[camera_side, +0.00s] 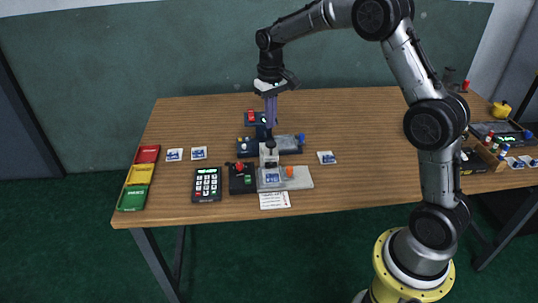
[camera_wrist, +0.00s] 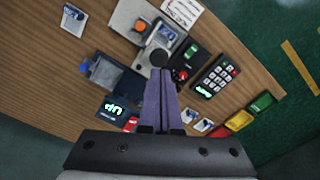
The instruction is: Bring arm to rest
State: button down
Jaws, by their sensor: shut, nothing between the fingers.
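My gripper (camera_side: 271,122) is shut and empty. Its purple fingers point down above the devices in the middle of the wooden table (camera_side: 370,130). In the wrist view the fingers of my gripper (camera_wrist: 164,80) lie together, near a black round knob (camera_wrist: 159,57). I cannot tell whether they touch anything. The grey device (camera_side: 298,182) with an orange part holds a small blue-and-white picture card (camera_side: 271,178). A dark box (camera_side: 290,146) with a blue knob stands behind it. A small display reading "UP" (camera_wrist: 113,107) shows in the wrist view.
A keypad (camera_side: 206,184) stands at the front left. Red, yellow and green trays (camera_side: 139,173) line the left edge. Loose picture cards (camera_side: 199,153) lie on the table, one at the right (camera_side: 326,157).

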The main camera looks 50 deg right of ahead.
jog(key=s+a+r+n+t, duration=0.1)
jog(key=s+a+r+t, duration=0.1)
jog(key=s+a+r, duration=0.35)
jog(key=s+a+r+n+t, duration=0.1)
jog(key=s+a+r+t, duration=0.1)
jog(key=s+r, duration=0.7)
jog(key=s+a+f, duration=0.1)
jog(key=s+f, duration=0.1)
jog(key=s, duration=0.6)
jog(key=s+a+f+n+t, duration=0.1)
jog(key=s+f, duration=0.1)
jog(key=s, duration=0.6)
jog(key=shift+a+f+t, duration=0.25)
jog(key=shift+f+t, duration=0.05)
jog(key=shift+f, duration=0.1)
